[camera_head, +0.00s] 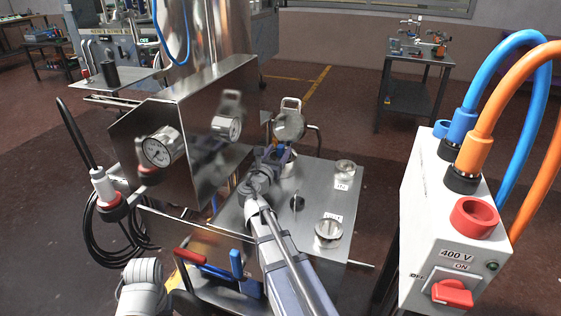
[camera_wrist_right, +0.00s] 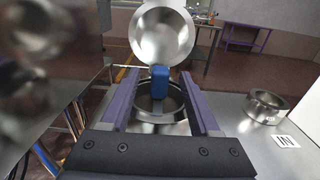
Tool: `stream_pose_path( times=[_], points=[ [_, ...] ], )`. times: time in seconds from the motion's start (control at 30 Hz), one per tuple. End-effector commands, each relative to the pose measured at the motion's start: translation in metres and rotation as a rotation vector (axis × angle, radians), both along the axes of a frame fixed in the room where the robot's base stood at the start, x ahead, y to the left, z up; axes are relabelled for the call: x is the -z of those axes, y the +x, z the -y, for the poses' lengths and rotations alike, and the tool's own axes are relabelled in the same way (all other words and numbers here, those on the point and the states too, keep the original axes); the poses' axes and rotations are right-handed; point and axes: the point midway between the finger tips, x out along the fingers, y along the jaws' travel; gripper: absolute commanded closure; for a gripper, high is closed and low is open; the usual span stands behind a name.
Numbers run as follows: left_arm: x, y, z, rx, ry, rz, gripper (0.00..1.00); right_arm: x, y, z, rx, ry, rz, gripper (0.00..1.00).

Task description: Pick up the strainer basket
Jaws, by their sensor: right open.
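The strainer basket appears to sit in a round metal housing (camera_wrist_right: 177,120); its upright blue handle (camera_wrist_right: 160,80) shows in the right wrist view, but most of the basket is hidden or dark. My right gripper (camera_wrist_right: 161,74) is open, its purple fingers on either side of the blue handle, with gaps visible; contact cannot be told. In the head view my right gripper (camera_head: 276,154) is over the housing and hides much of it. The housing's round lid (camera_head: 289,126) stands open behind it and also shows in the wrist view (camera_wrist_right: 162,34). My left gripper is not in view.
Metal cups, one beside the IN label (camera_head: 345,168) and one nearer (camera_head: 328,231), stand on the steel top (camera_head: 265,212). A 400 V box (camera_head: 440,215) with thick cables is at right.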

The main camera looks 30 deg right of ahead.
Motion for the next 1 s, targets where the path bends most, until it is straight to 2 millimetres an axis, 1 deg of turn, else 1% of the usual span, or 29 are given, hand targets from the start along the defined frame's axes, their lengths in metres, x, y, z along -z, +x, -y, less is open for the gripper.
stream_pose_path(
  times=[0.03,0.13,0.37,0.47,0.9,0.93,1.0],
  points=[
    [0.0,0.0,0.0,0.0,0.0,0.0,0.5,0.0,0.008,0.008,0.003,0.0,0.0,0.38],
    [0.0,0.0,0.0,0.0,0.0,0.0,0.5,0.0,0.015,0.016,0.001,0.0,0.0,0.38],
    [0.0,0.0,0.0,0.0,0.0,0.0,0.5,0.0,0.015,0.017,0.0,0.0,0.0,0.38],
    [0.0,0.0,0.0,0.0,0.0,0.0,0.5,0.0,0.015,0.017,0.0,0.0,0.0,0.48],
    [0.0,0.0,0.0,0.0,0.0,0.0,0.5,0.0,0.015,0.017,0.0,0.0,0.0,0.97],
    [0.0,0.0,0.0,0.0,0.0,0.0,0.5,0.0,0.015,0.017,0.0,0.0,0.0,1.0],
    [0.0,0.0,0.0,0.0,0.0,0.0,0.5,0.0,0.015,0.017,0.0,0.0,0.0,1.0]
  ],
)
